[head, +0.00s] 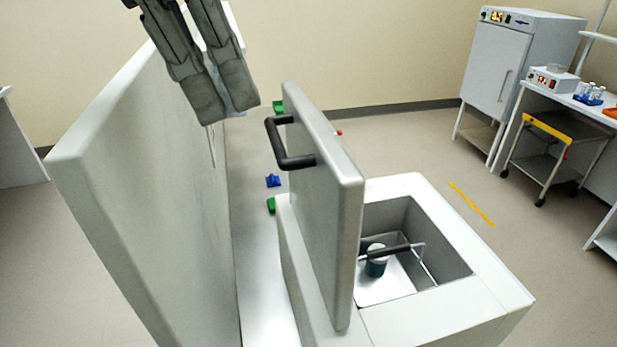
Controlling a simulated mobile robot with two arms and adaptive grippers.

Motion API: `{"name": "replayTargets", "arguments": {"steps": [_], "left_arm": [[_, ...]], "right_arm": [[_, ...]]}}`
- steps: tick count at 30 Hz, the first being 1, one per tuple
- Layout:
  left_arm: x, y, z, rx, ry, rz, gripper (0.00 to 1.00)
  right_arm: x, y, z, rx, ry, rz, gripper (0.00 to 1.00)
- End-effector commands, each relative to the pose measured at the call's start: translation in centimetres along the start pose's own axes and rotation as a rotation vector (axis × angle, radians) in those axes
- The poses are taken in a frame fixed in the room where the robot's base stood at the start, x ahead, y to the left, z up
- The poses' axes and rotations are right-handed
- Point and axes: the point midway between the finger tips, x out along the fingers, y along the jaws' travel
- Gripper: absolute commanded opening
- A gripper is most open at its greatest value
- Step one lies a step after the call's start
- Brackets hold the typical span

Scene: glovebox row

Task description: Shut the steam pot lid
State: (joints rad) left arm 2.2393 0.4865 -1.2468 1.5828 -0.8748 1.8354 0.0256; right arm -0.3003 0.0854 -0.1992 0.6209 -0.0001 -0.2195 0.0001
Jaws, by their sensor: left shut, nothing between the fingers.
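The steam pot (405,328) is a white box with a square opening at its top right. Its lid (325,215) is a thick pale panel standing upright at the left of the opening, so the pot is open. A black bar handle (290,160) sits on the lid's left face, near its upper far end. My right gripper is out of view.
A large pale panel (145,190) stands left of the lid, with a narrow gap between. Small green and blue pieces (273,181) lie in that gap. A white cabinet oven (500,65), a bench and a yellow-edged cart (550,150) stand at the back right. The floor between is open.

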Motion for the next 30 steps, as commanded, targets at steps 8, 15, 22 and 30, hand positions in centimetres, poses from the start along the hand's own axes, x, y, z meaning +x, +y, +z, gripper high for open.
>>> {"name": "replayTargets", "arguments": {"steps": [8, 15, 22, 30], "left_arm": [[2.0, 0.0, -0.2, -0.001, 0.002, -0.001, 0.0], [6.5, 0.0, -0.2, 0.0, 0.004, -0.003, 0.0], [10.3, -0.1, 0.7, 0.003, 0.001, -0.002, 0.0], [11.2, 0.0, 3.3, 0.001, 0.001, -0.001, 0.0]], "right_arm": [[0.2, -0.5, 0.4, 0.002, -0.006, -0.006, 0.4], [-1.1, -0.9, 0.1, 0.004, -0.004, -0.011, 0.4], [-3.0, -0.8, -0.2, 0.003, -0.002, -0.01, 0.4], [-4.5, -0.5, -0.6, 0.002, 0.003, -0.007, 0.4]]}}
